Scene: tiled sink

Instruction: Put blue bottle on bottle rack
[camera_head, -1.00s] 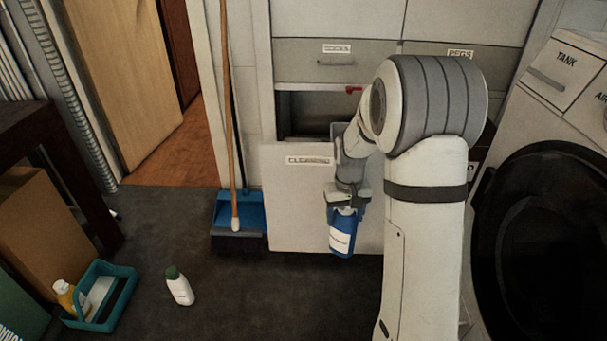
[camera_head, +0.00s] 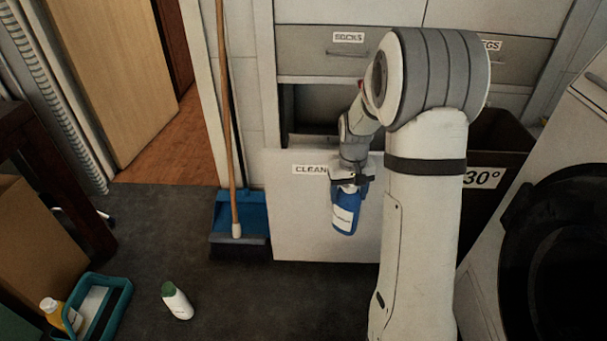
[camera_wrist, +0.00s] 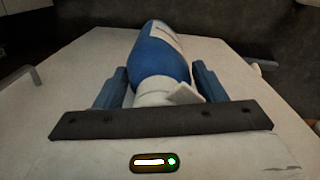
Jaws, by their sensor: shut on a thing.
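The blue bottle (camera_head: 345,214) has a white label and a white top. It hangs below my gripper (camera_head: 350,183), in front of the white panel (camera_head: 305,225) labelled as cleaning. My gripper is shut on the bottle near its white top. In the wrist view the blue bottle (camera_wrist: 162,58) lies between the two blue-grey fingers of my gripper (camera_wrist: 160,82), pointing away from the camera. I cannot pick out a bottle rack in either view.
A teal caddy (camera_head: 120,300) holding a yellow bottle (camera_head: 52,310) stands on the floor at lower left. A white bottle with a green cap (camera_head: 177,300) is beside it. A broom (camera_head: 232,150) and blue dustpan (camera_head: 225,212) lean left of the panel.

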